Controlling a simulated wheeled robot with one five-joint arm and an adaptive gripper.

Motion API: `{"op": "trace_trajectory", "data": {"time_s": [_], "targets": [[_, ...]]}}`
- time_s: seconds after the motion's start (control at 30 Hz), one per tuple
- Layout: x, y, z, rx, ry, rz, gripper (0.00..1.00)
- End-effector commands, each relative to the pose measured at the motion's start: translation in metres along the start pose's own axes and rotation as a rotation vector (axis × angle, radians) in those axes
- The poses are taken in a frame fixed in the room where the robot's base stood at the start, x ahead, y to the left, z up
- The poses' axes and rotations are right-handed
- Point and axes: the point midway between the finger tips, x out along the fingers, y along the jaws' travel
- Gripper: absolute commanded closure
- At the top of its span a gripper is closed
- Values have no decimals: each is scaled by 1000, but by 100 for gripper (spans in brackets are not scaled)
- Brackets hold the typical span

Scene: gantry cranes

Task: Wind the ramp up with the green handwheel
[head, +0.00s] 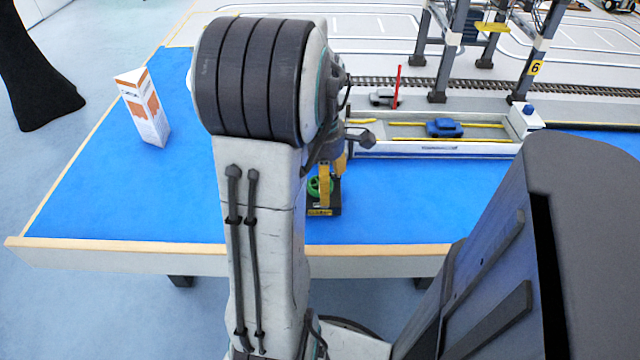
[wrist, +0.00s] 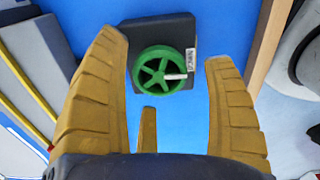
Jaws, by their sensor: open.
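The green handwheel (wrist: 155,72) has several spokes and a small pale handle, and sits on a dark box (wrist: 178,28). In the head view the handwheel (head: 314,187) is partly covered by my yellow fingers. My gripper (wrist: 166,52) is open, with one finger on each side of the wheel in the wrist view and a shorter finger below. The fingers look apart from the wheel; I cannot tell the height gap. The ramp cannot be clearly made out; my arm hides part of the area beside the grey, yellow-lined deck (head: 390,133).
A blue toy car (head: 445,128) stands on the deck behind the handwheel. An orange and white carton (head: 145,108) stands at the left of the blue table top (head: 110,205). Crane legs (head: 530,75) and a rail track (head: 400,84) lie beyond. The blue surface around the box is clear.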

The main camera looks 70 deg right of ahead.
Motion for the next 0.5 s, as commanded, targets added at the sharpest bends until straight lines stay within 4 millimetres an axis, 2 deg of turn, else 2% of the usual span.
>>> {"op": "trace_trajectory", "data": {"time_s": [0.13, 0.47, 0.5], "targets": [[7, 0, 0, 0, 0, 0, 24], [8, 0, 0, 0, 0, 0, 23], [8, 0, 0, 0, 0, 0, 27]]}}
